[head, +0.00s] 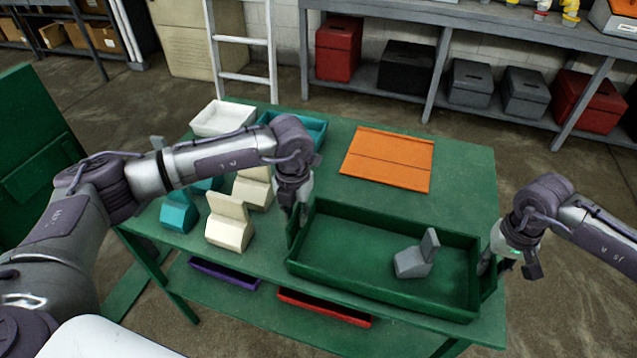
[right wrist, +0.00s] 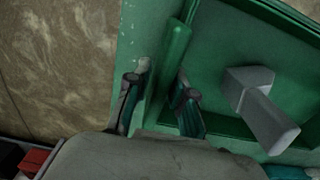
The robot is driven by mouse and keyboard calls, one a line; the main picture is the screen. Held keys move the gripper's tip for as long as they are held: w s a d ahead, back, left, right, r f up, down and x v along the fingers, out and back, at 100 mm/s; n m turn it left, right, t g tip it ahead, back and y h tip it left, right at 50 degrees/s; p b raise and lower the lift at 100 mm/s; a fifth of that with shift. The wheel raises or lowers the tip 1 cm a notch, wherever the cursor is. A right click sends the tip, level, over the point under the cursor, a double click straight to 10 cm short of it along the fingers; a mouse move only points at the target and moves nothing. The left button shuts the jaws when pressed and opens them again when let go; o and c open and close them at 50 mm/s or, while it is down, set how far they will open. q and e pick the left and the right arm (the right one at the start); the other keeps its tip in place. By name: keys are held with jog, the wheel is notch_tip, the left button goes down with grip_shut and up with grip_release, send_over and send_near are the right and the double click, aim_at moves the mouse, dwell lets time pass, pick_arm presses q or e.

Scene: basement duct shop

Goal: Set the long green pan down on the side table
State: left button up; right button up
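The long green pan (head: 375,290) sits at the front right of the green table (head: 465,165), close to its front edge. A grey block with an upright tab (head: 414,262) is inside it, toward the right end; it also shows in the right wrist view (right wrist: 262,105). My left gripper (head: 294,215) points down at the pan's left end; its fingertips are hidden. My right gripper (head: 500,268) is at the right end. In the right wrist view its fingers (right wrist: 160,105) are apart, astride the pan's green end bar (right wrist: 172,62).
An orange panel (head: 388,160) lies behind the pan. Beige blocks (head: 230,225), teal blocks (head: 179,213), a white tray (head: 222,118) and a teal tray (head: 310,130) crowd the table's left side. Purple (head: 225,272) and red (head: 325,308) trays are below. A green panel (head: 35,155) stands far left.

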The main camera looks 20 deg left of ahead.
pick_arm(q)
jog(key=shift+o, duration=0.7)
jog(key=shift+r, duration=0.1)
pick_arm(e)
jog(key=shift+o, duration=0.7)
jog(key=shift+r, duration=0.15)
pick_arm(q)
notch_tip(320, 180, up, 12)
pick_arm(e)
notch_tip(320, 180, up, 12)
